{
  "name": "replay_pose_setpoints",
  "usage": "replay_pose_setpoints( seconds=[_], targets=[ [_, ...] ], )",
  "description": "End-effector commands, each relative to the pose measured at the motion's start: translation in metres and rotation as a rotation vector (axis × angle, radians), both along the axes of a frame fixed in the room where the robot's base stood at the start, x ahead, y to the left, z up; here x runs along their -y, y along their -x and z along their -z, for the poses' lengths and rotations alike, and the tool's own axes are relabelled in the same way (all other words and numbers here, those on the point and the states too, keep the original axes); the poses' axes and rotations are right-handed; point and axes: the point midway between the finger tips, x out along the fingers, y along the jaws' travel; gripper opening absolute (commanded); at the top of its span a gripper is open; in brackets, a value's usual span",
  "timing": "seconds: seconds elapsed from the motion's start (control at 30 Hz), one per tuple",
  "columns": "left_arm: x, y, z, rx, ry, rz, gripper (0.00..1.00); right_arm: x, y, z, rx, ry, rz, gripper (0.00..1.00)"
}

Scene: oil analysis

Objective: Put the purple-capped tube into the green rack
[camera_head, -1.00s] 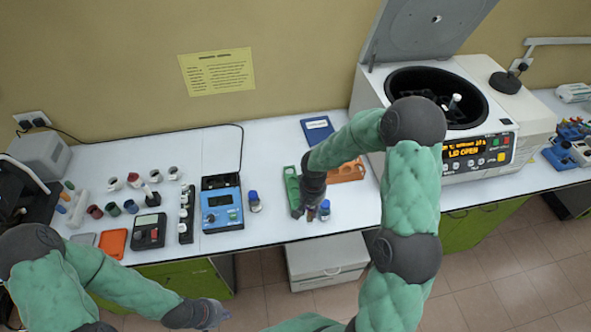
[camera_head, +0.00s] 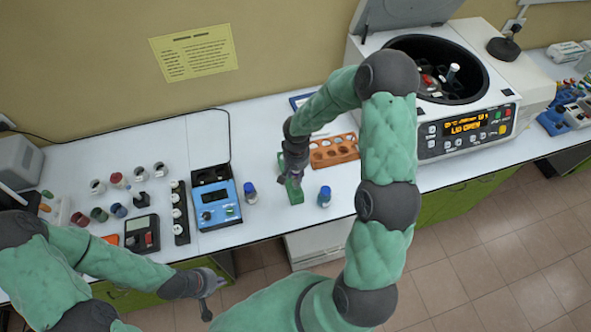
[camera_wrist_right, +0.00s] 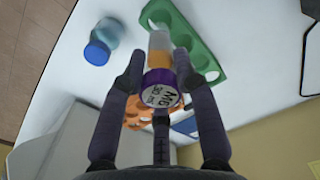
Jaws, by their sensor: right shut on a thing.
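The purple-capped tube (camera_wrist_right: 160,62) is between the fingers of my right gripper (camera_wrist_right: 160,88) in the right wrist view, its printed cap towards the camera. In the head view my right gripper (camera_head: 293,176) is over the green rack (camera_head: 296,195) and hides part of it and the tube. In the wrist view the green rack (camera_wrist_right: 205,62) lies just beyond and beside the tube. I cannot tell whether the tube's lower end is in a hole. My left gripper (camera_head: 213,298) appears open and empty, low in front of the bench.
A blue-capped bottle (camera_head: 324,197) stands right of the green rack; another (camera_head: 250,193) stands left. An orange rack (camera_head: 349,152) is behind to the right. The open centrifuge (camera_head: 470,125) stands at the right, a blue device (camera_head: 217,207) to the left.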

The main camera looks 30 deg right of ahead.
Motion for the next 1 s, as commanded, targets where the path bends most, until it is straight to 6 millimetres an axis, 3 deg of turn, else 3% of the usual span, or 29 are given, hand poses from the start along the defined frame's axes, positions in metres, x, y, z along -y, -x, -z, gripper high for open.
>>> replay_pose_setpoints(
  seconds=[0.77,1.0],
  targets=[
    [0.0,-0.001,0.035,0.002,0.0,-0.001,0.0,0.0,0.001,0.069,-0.002,-0.001,0.0,0.01],
    [0.0,-0.001,0.053,0.001,0.0,0.0,0.0,0.0,0.0,0.084,0.001,0.0,0.001,0.01]
  ],
)
